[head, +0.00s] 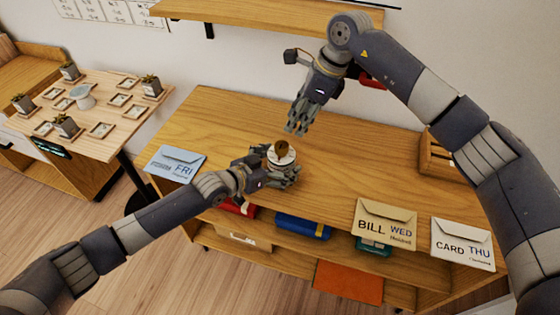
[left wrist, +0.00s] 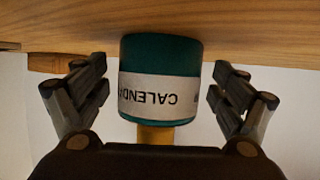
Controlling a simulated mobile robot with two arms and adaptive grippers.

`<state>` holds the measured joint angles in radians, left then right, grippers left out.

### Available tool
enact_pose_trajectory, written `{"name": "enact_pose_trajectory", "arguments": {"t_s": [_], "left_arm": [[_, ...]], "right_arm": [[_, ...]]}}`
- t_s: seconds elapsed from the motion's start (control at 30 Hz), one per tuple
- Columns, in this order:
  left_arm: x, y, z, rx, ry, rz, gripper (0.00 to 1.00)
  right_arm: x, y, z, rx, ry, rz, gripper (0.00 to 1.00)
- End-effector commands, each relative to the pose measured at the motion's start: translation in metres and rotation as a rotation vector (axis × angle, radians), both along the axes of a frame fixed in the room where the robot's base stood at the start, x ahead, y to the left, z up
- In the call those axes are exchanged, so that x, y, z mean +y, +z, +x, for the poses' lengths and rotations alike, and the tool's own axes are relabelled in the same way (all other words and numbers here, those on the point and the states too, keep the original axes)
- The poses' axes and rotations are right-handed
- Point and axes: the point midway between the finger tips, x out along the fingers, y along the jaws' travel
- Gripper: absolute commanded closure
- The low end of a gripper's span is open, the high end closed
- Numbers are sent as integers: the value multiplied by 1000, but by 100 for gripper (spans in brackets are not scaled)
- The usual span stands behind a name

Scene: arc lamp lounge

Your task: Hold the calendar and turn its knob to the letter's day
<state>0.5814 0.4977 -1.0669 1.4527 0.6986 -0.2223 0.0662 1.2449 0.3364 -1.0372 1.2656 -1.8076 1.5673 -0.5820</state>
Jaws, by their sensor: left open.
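The calendar (head: 283,158) stands upright on the wooden sideboard, with a pale top and a brown knob (head: 281,147). In the left wrist view the calendar (left wrist: 160,90) is a teal cylinder with a white label, seen upside down. My left gripper (head: 284,176) is open, its fingers on either side of the calendar with gaps. My right gripper (head: 297,130) hangs above and behind the calendar, fingers down; its opening is unclear. A blue letter (head: 176,160) marked FRI lies left, a tan BILL letter (head: 385,215) marked WED and a white CARD letter (head: 462,236) marked THU lie right.
The sideboard (head: 340,165) top is bare around the calendar. A wooden box (head: 434,158) stands at its right end. A side table (head: 100,85) with small plants and frames is at left. A wall shelf (head: 260,12) is above. Coloured items sit on the lower shelves.

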Motion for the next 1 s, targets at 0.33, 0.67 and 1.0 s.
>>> {"name": "enact_pose_trajectory", "arguments": {"t_s": [0.33,0.67,1.0], "left_arm": [[-3,-2,2,0,-1,0,11],[-3,-2,2,0,0,0,72],[-3,-2,2,1,0,0,72]], "right_arm": [[0,0,0,0,0,0,67],[0,0,0,0,0,0,67],[0,0,0,0,0,0,67]]}}
